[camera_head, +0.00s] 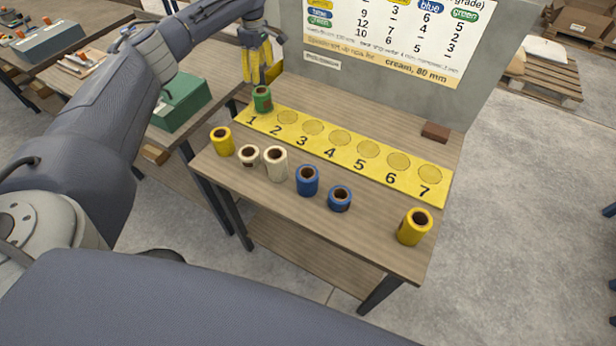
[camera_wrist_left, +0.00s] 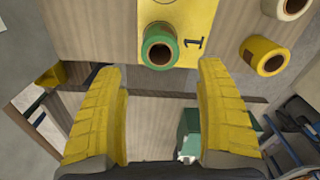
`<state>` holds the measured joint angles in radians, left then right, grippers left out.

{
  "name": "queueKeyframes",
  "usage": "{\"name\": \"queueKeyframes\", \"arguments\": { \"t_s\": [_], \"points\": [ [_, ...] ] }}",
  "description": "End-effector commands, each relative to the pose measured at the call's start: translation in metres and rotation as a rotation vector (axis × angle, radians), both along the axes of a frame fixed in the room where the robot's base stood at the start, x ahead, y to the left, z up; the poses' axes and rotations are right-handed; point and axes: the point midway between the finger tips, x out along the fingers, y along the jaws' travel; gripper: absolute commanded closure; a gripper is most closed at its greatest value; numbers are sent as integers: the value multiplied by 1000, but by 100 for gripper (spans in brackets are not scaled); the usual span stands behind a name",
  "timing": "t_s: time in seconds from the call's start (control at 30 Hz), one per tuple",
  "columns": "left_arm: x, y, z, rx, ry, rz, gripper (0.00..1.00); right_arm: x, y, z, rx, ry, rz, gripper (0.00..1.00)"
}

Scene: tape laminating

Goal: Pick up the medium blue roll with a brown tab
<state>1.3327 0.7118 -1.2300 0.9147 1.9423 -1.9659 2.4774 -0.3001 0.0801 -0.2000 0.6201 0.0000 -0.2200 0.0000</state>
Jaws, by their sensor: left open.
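Two blue rolls stand on the table: a taller one (camera_head: 307,181) and a shorter one (camera_head: 340,199) to its right. I cannot make out a brown tab on either. My left gripper (camera_head: 257,77) is open and empty at the table's far left corner, by the green roll (camera_head: 262,99). The green roll stands upright on spot 1 of the yellow numbered strip (camera_head: 387,177). In the left wrist view, the green roll (camera_wrist_left: 160,46) is just beyond the spread fingertips (camera_wrist_left: 159,72), apart from them. My right gripper is not in view.
A yellow roll (camera_head: 222,141) and two cream rolls (camera_head: 249,156) (camera_head: 275,163) stand left of the blue ones. Another yellow roll (camera_head: 414,227) stands at the right. Spots 2 to 7 are empty. A brown block (camera_head: 435,132) lies near the upright board (camera_head: 385,55).

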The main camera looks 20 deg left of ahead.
Motion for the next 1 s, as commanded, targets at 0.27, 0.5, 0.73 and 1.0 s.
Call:
{"name": "queueKeyframes", "arguments": {
  "t_s": [0.27, 0.5, 0.73, 1.0],
  "points": [
    [0, 0, 0, 0, 0, 0, 27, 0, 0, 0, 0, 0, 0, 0],
    [0, 0, 0, 0, 0, 0, 18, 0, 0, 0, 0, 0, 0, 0],
    [0, 3, -1, 0, -8, -2, 18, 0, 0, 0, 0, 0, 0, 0],
    [16, 80, -11, 57, -227, -98, 18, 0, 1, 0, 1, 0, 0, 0]
  ]
}}
